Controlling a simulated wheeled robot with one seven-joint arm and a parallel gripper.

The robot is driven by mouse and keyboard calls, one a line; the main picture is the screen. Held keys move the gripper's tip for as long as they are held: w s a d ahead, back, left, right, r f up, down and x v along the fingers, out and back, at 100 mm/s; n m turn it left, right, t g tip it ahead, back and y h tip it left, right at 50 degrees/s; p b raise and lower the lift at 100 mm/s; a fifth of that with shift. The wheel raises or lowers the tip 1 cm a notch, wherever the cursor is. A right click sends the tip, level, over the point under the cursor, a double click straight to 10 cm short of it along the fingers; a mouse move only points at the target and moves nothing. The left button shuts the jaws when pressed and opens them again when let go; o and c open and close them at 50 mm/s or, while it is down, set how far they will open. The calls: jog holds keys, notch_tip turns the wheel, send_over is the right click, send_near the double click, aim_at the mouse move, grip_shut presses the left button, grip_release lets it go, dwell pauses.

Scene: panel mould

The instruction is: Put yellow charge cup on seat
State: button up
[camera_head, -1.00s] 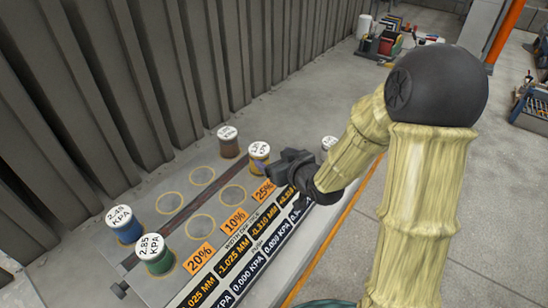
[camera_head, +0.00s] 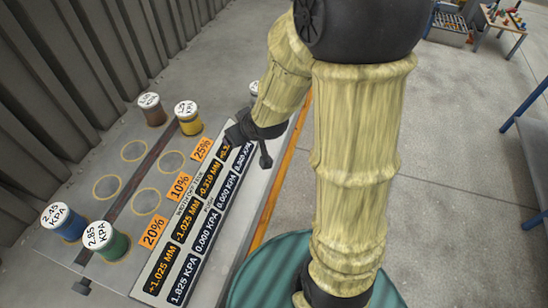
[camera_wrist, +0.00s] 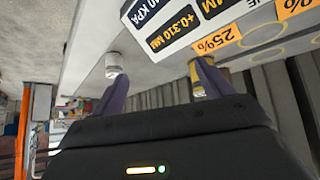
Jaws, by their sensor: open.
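The yellow charge cup (camera_head: 188,122) has a white lettered top and stands upright on the grey panel, at the far end of the near row, beside the orange 25% label. In the wrist view it shows partly behind one finger (camera_wrist: 194,74). My gripper (camera_head: 238,133) is to the right of the cup, over the panel's display side. It is open and empty, and its two dark fingers (camera_wrist: 160,85) are spread apart. Ringed empty seats show on the panel, two in the near row (camera_head: 171,161) (camera_head: 146,201) and two in the far row (camera_head: 134,151) (camera_head: 107,187).
A brown cup (camera_head: 152,110) stands behind the yellow one. Blue (camera_head: 66,224) and green (camera_head: 108,242) cups stand at the near end. A pale cup (camera_wrist: 113,65) stands beyond my gripper. A corrugated wall (camera_head: 60,80) runs along the left. Open floor lies right.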

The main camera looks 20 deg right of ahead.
jog(key=s+d+m+g, duration=0.1)
jog(key=s+d+g, duration=0.1)
jog(key=s, duration=0.4)
jog(key=s+d+m+g+h, duration=0.1)
jog(key=s+d+m+g, duration=0.1)
jog(key=s, duration=0.4)
jog(key=shift+d+r+g+h, duration=0.25)
jog(key=shift+r+g+h, duration=0.05)
jog(key=shift+g, duration=0.3)
